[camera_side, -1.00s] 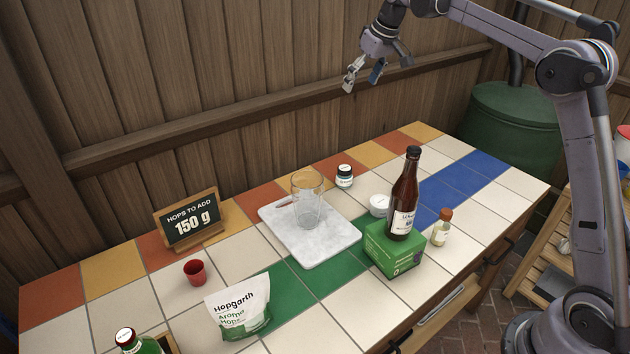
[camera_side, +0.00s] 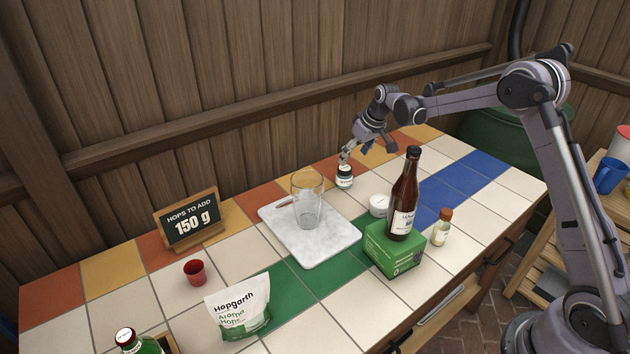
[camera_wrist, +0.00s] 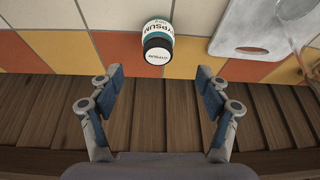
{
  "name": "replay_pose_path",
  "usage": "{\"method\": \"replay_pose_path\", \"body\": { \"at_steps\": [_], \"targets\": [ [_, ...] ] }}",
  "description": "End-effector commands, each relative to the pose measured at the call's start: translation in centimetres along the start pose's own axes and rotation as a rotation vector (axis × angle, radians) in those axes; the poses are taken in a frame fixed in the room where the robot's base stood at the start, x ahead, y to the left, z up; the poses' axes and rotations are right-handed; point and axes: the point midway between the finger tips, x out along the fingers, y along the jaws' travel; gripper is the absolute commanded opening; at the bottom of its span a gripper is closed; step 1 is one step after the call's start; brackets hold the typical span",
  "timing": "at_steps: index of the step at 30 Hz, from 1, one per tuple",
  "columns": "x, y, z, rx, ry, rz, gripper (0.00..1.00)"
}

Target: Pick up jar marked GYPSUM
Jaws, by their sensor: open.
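The jar marked GYPSUM (camera_wrist: 157,38) shows in the wrist view at the top centre, with a dark lid and a white and teal label. In the side view the jar (camera_side: 344,178) stands on the tiles near the wall, right of the glass. My gripper (camera_wrist: 160,88) is open, with its fingers apart and nothing between them. The jar lies beyond the fingertips in the wrist view, in line with the gap. In the side view my gripper (camera_side: 344,157) is just above the jar; whether it touches the lid I cannot tell.
An empty glass (camera_side: 307,204) stands on a marble board (camera_side: 325,238) left of the jar. A white tub (camera_side: 379,205) and a brown bottle (camera_side: 405,195) on a green box (camera_side: 393,250) stand to the front right. The plank wall (camera_side: 250,90) is close behind.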

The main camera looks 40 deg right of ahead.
Motion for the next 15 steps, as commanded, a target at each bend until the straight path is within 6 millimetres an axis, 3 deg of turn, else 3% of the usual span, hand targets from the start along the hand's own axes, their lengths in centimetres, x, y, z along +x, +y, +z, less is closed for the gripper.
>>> {"method": "replay_pose_path", "body": {
  "at_steps": [6, 15],
  "targets": [
    [3.2, 0.0, -0.1, -0.001, 0.0, 0.0, 0.77],
    [5.1, 0.0, -0.1, -0.001, 0.0, 0.0, 0.77]
  ]
}}
